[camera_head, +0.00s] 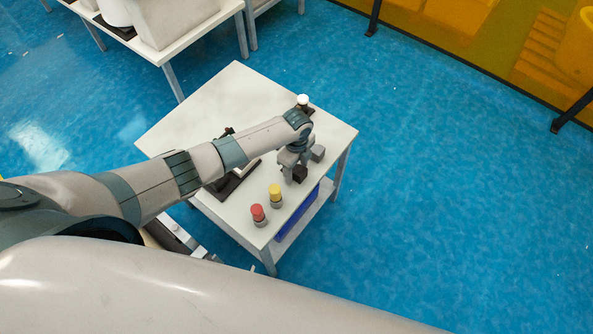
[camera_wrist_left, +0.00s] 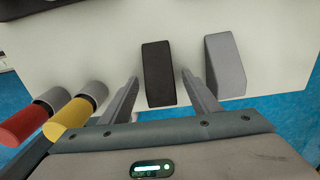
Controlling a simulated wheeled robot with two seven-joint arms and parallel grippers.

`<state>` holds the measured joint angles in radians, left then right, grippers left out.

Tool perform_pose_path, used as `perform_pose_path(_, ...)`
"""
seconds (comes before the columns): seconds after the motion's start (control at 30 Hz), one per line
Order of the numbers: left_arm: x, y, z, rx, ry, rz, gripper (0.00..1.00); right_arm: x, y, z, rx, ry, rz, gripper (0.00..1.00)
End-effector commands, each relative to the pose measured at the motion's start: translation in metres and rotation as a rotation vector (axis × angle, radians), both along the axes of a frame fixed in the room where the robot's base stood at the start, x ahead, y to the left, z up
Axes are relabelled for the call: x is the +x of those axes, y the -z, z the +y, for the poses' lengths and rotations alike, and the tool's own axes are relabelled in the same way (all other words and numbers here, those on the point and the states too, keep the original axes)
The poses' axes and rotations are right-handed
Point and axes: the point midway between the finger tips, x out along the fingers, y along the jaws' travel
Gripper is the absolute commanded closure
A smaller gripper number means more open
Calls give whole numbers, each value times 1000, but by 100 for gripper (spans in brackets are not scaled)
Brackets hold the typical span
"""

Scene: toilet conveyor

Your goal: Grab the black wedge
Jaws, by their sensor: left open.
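The black wedge (camera_head: 300,174) lies on the white table near its right front edge. In the left wrist view the black wedge (camera_wrist_left: 158,74) lies between and just beyond the two fingers. My left gripper (camera_head: 293,172) is over the table at the wedge, pointing down. In the left wrist view the left gripper (camera_wrist_left: 160,92) is open, with one finger on each side of the wedge. I cannot tell whether a finger touches it. My right gripper does not show.
A grey wedge (camera_head: 318,153) lies close beside the black one, near the right finger. A yellow-topped cylinder (camera_head: 275,194) and a red-topped cylinder (camera_head: 258,214) stand toward the front corner. A blue bin (camera_head: 297,214) sits under the table (camera_head: 232,85). Behind my arm is a dark-based item (camera_head: 236,181).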

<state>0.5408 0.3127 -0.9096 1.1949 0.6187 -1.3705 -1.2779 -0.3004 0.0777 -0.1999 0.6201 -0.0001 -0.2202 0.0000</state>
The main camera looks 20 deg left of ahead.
Motion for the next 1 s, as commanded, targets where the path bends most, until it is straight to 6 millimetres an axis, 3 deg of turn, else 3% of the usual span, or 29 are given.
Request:
perform_pose_path(0.43, 0, 0, 0, 0, 1, 0, 44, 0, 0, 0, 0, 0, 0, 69)
perform_pose_path(0.47, 0, 0, 0, 0, 1, 0, 46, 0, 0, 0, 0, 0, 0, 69)
perform_pose_path(0.67, 0, 0, 0, 0, 1, 0, 93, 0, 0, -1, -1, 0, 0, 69)
perform_pose_path(1.0, 0, -1, 0, 0, 1, 0, 93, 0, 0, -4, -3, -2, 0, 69)
